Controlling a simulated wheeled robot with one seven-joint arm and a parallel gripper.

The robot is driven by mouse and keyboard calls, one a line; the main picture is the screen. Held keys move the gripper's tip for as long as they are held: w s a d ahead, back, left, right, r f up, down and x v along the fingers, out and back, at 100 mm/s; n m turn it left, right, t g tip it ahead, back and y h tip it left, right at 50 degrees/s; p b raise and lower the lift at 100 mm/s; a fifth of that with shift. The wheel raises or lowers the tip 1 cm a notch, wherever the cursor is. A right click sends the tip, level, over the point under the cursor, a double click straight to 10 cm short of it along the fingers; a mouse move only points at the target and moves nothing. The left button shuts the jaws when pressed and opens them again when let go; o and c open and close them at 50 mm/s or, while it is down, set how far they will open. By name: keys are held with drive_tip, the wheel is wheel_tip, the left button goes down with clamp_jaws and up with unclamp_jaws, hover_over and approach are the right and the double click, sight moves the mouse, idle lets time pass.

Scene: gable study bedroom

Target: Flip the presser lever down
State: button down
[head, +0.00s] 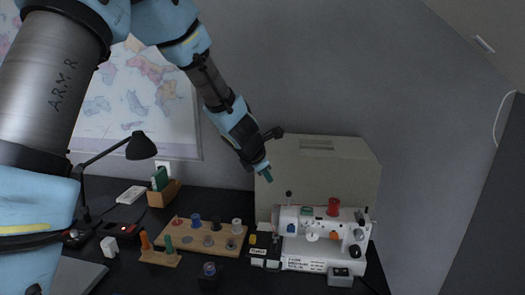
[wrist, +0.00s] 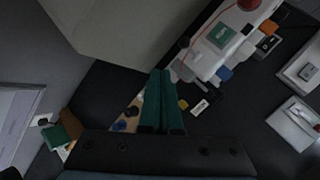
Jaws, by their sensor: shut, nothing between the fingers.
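The white sewing machine (head: 345,248) stands at the right of the dark desk, with a red spool (head: 333,207) on top. A thin upright rod with a dark knob (head: 289,194) shows at its left end; I cannot tell whether this is the presser lever. My gripper (head: 265,173) is shut and empty, in the air above and to the left of the machine, apart from it. In the wrist view its green fingers (wrist: 160,75) are together, and part of the machine (wrist: 205,58) lies beyond them to the upper right.
A large beige case (head: 345,165) stands behind the machine against the wall. A wooden spool board (head: 205,238) with several spools lies to the left. A black lamp (head: 140,147) stands farther left. A small grey box (head: 340,277) sits in front of the machine.

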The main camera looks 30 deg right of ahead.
wheel_tip(320, 180, up, 7)
drive_tip(key=w+p, duration=0.2)
drive_tip(key=p, duration=0.1)
drive_tip(key=shift+f, duration=0.15)
idle(0.3)
drive_tip(key=w+a+f+m+y+b, duration=0.2)
drive_tip(key=a+m, duration=0.6)
drive_tip(key=a, duration=1.6)
drive_tip(key=s+a+f+m+g+y+b, duration=0.1)
drive_tip(key=s+a+m, duration=0.3)
drive_tip(key=a, duration=0.6)
drive_tip(key=s+a+f+m+g+y+b, duration=0.1)
drive_tip(key=s+a+f+m+y, duration=0.2)
drive_tip(key=s+a, duration=0.4)
drive_tip(key=a+f+m, duration=0.1)
drive_tip(key=a+m, duration=0.1)
drive_tip(key=a, duration=0.2)
drive_tip(key=shift+s+m+b, duration=0.25)
drive_tip(key=shift+m+b, duration=0.05)
